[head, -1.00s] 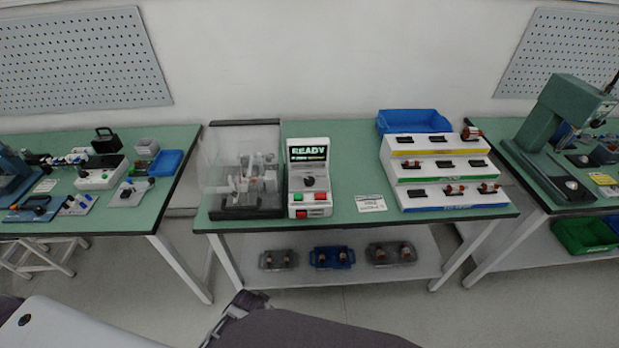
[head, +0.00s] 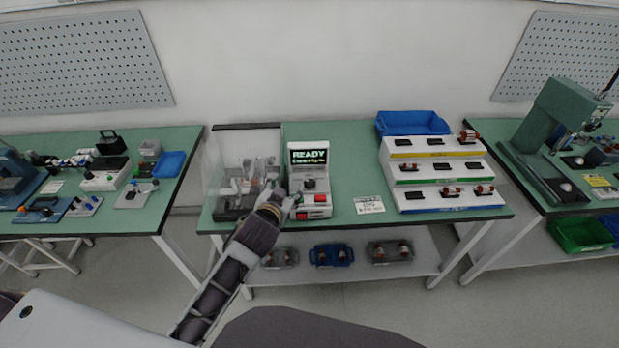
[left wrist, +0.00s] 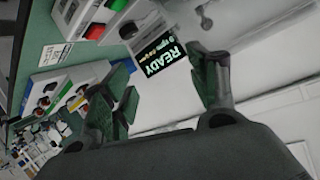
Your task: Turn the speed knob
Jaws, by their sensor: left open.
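The control box (head: 325,186) stands on the middle bench, its lit screen (head: 309,155) reading READY. The dark speed knob (head: 309,183) sits below the screen and above the coloured buttons. My left gripper (head: 283,199) is open at the box's front left, close to the knob and partly covering the buttons. In the left wrist view the open fingers (left wrist: 162,72) frame the screen (left wrist: 160,56), with the knob (left wrist: 128,30) and a red button (left wrist: 95,31) off to the upper left. I see no contact with the knob. My right gripper is not in view.
A clear guarded fixture (head: 240,170) stands just left of the box, close to my left gripper. A white card (head: 369,204) and a stepped rack (head: 437,172) of small parts are to the right. A blue bin (head: 412,122) is behind. Bench between box and rack is mostly clear.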

